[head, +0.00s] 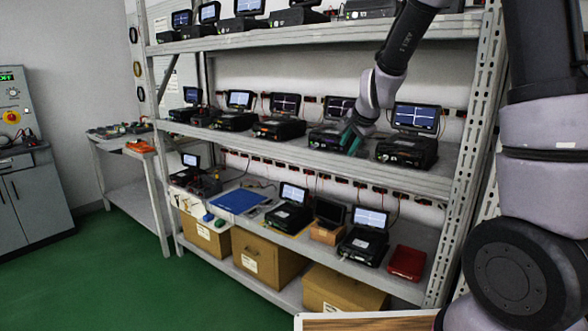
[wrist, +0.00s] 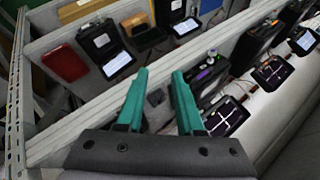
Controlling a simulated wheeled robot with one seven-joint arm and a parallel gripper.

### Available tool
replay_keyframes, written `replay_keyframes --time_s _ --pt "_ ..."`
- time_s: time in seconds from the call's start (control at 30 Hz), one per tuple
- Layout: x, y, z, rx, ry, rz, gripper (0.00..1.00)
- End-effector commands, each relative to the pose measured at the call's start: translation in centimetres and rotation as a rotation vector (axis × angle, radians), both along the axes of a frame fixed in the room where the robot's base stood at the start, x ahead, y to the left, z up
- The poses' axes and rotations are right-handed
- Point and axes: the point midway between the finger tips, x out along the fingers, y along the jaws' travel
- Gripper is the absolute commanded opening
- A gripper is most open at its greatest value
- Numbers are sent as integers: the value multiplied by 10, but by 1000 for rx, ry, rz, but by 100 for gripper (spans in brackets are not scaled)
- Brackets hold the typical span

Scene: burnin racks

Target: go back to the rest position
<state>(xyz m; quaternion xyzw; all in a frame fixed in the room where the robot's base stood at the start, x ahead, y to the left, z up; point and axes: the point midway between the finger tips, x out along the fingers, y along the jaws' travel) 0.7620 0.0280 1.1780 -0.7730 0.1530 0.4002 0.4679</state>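My gripper (head: 350,141) has teal fingers and is at the middle shelf of the rack in the head view. It is in front of a black tester with a screen (head: 340,108), partly hidden by my arm and gripper. In the wrist view my gripper (wrist: 159,76) has its two fingers apart with nothing held between them.
The metal rack (head: 300,155) carries several testers on its shelves. Another tester (head: 408,148) stands close right of my gripper. A red case (head: 406,262) and a blue panel (head: 238,201) lie on the lower shelf. Green floor (head: 110,270) is clear at left.

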Motion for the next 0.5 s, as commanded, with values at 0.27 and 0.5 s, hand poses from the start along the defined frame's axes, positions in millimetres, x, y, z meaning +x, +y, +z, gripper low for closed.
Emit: replay_keyframes --time_s 0.27,0.5 --pt "-97 -36 98 -63 -26 213 36" --pt "-197 -64 141 -189 -39 375 36"
